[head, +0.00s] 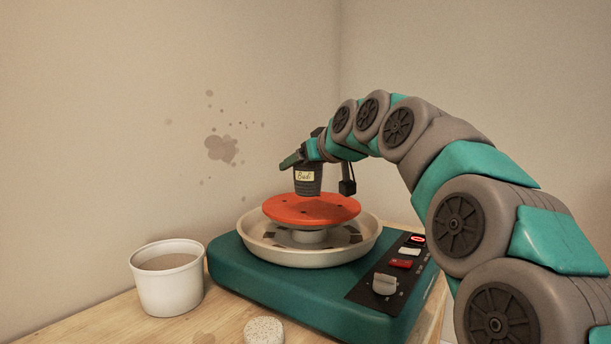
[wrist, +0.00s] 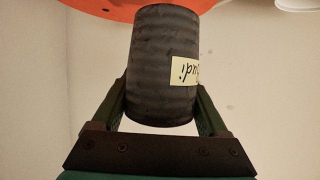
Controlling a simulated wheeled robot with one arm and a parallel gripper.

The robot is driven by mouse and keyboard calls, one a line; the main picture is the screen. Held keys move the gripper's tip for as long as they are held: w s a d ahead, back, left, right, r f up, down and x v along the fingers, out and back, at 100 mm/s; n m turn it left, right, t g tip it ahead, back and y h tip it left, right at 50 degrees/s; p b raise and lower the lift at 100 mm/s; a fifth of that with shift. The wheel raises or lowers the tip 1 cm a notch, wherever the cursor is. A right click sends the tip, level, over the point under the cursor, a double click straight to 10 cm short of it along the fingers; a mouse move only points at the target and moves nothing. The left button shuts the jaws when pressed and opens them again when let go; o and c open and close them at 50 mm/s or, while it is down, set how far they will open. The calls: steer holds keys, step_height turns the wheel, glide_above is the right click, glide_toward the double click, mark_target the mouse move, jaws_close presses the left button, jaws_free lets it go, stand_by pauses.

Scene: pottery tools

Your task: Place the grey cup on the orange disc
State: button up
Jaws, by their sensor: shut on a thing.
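The grey cup (head: 307,184) is dark, ribbed and upright, with a cream name label on its side. My gripper (head: 305,163) is shut on it near its top. In the wrist view the cup (wrist: 160,70) sits between the two fingers of my gripper (wrist: 160,105). The orange disc (head: 335,208) is flat and round, on top of the pottery wheel. The cup is over the disc's back left part; whether its base touches the disc I cannot tell. The disc also shows at the top of the wrist view (wrist: 95,8).
The disc stands in a cream splash pan (head: 262,246) on a teal wheel base (head: 290,293) with a control panel (head: 390,272). A white bucket (head: 168,290) stands left of the base. A pale speckled round piece (head: 264,331) lies in front. The wall is behind.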

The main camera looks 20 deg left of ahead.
steer(key=w+a+f+p, duration=0.1)
steer(key=w+p, duration=0.1)
steer(key=w, duration=0.6)
steer(key=shift+w+a, duration=0.3)
steer(key=shift+w, duration=0.1)
steer(key=shift+f, duration=1.7)
steer(key=shift+f, duration=0.15)
steer(key=o, duration=1.5)
